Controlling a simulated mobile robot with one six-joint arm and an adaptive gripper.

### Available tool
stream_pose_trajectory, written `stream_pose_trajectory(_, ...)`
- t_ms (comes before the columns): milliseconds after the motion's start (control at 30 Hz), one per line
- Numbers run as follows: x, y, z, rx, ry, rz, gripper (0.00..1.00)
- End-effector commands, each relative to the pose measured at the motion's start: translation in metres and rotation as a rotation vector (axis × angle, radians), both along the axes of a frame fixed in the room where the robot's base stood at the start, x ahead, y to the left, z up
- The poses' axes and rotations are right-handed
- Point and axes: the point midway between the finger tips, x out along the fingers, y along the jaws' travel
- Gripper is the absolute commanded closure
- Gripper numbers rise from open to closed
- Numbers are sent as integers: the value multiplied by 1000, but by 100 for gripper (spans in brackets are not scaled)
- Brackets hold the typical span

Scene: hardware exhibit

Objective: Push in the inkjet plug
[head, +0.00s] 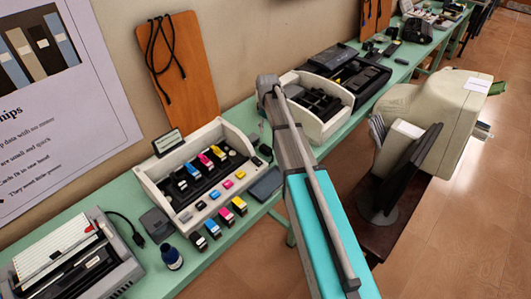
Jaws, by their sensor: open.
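A black plug-like piece (138,239) lies on the green table at the end of a short dark cable. The cable runs to a grey machine with white paper (60,262) at the lower left. I cannot tell for sure that this is the inkjet plug, and no socket is clearly visible. An open cream inkjet unit (150,185) with coloured cartridges stands on the table further along.
A dark blue bottle (172,258) and several cartridges (239,206) stand near the table's front edge. A second open cream machine (318,122) is behind my arm. A bulky beige monitor (440,120) stands on a dark bench at right. The floor further right is clear.

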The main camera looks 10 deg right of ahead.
Motion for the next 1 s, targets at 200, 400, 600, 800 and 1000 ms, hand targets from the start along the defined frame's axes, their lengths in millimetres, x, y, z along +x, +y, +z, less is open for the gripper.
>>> stream_pose_trajectory(200, 9, 0, -2, 0, 0, 23, 20)
stream_pose_trajectory(400, 9, 1, -2, 0, 0, 22, 20)
stream_pose_trajectory(600, 8, 1, -4, 0, 0, 21, 20)
stream_pose_trajectory(800, 8, 1, -13, 0, 0, 21, 20)
stream_pose_trajectory(1000, 8, 1, -28, 0, 0, 21, 20)
